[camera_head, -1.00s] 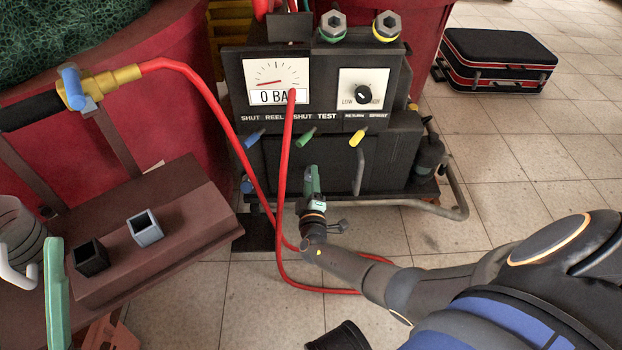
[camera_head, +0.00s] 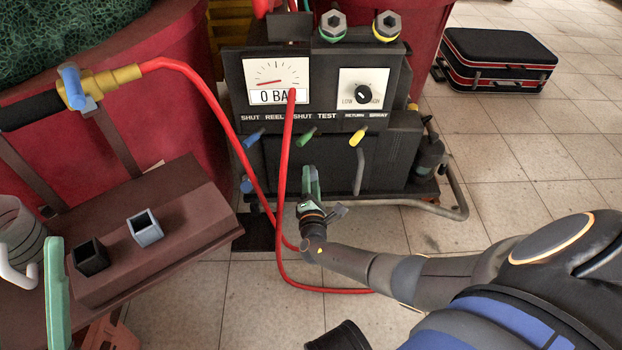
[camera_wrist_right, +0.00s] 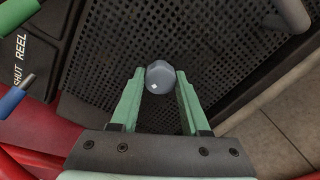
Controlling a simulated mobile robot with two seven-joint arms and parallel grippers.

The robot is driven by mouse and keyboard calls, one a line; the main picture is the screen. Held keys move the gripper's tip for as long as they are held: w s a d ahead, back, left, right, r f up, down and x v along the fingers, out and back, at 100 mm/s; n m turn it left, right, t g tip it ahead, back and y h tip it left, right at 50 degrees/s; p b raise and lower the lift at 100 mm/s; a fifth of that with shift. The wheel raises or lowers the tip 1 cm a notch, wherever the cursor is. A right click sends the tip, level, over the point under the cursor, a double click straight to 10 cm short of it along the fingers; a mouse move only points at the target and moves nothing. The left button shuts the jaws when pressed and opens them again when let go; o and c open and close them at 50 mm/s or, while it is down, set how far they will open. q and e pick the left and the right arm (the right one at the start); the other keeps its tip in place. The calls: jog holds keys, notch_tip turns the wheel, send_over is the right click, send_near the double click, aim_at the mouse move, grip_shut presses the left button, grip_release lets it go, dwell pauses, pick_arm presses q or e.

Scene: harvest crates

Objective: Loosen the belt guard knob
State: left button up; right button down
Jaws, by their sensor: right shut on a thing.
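The belt guard knob (camera_wrist_right: 160,77) is a small grey faceted knob in front of a black perforated guard panel (camera_wrist_right: 215,45) in the right wrist view. My right gripper (camera_wrist_right: 160,85) is shut on it, with one green finger on each side. In the head view my right gripper (camera_head: 311,172) is at the lower front of the black machine (camera_head: 385,150), and the knob is hidden there. One green finger of my left gripper (camera_head: 56,295) shows at the lower left edge; its other finger is out of view.
A red hose (camera_head: 283,170) loops past the left of my right gripper to the floor. A bent grey pipe (camera_head: 460,200) runs at the machine's lower right. Coloured levers (camera_head: 306,136) stick out above. A brown bench (camera_head: 190,205) stands at left; tiled floor is open at right.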

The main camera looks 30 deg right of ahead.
jog(key=shift+w+d+r+n, duration=0.1)
jog(key=shift+d+n, duration=0.05)
jog(key=shift+n, duration=2.15)
jog(key=shift+c, duration=1.9)
grip_release()
